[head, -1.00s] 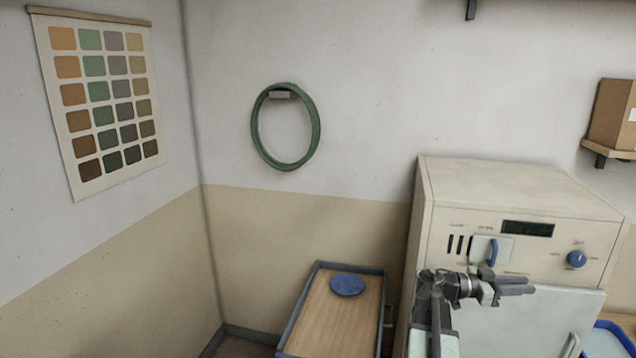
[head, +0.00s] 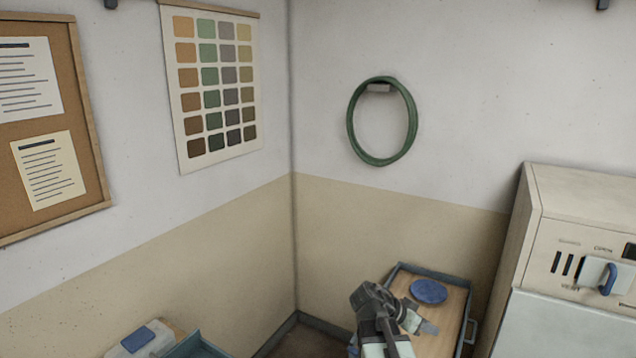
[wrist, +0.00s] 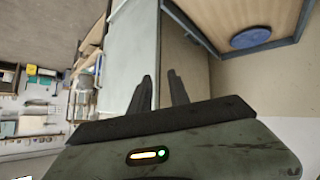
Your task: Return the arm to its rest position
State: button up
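My gripper (head: 430,328) is at the lower right of the head view, in front of a wooden-topped cart with a dark rim (head: 466,302). A blue round disc (head: 429,291) lies on the cart, just behind the gripper in that view. In the wrist view my gripper's two dark fingers (wrist: 160,78) stand apart with a gap between them. Nothing is held between them. The blue disc also shows in the wrist view (wrist: 250,37), to the right of the fingers and apart from them.
A cream kiln-like cabinet (head: 580,195) with a blue-handled slider stands at the right. A green hose ring (head: 354,125) hangs on the wall. A grey-blue container (head: 195,345) with a blue-topped item (head: 138,339) beside it is at the lower left. The walls' corner is behind.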

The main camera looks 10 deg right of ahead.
jog(key=s+a+f+n+y, duration=0.1)
jog(key=a+f+n+y, duration=0.2)
jog(key=a, duration=0.6)
jog(key=s+a+f+n+y, duration=0.1)
jog(key=a+f+n+y, duration=0.2)
jog(key=a+n, duration=0.3)
jog(key=s+a+f+n+y, duration=0.2)
jog(key=a+f+n+y, duration=0.2)
jog(key=a, duration=0.8)
jog(key=shift+n+g+y, duration=0.3)
jog(key=shift+n+g, duration=0.1)
jog(key=shift+n, duration=0.3)
jog(key=shift+w+d, duration=0.1)
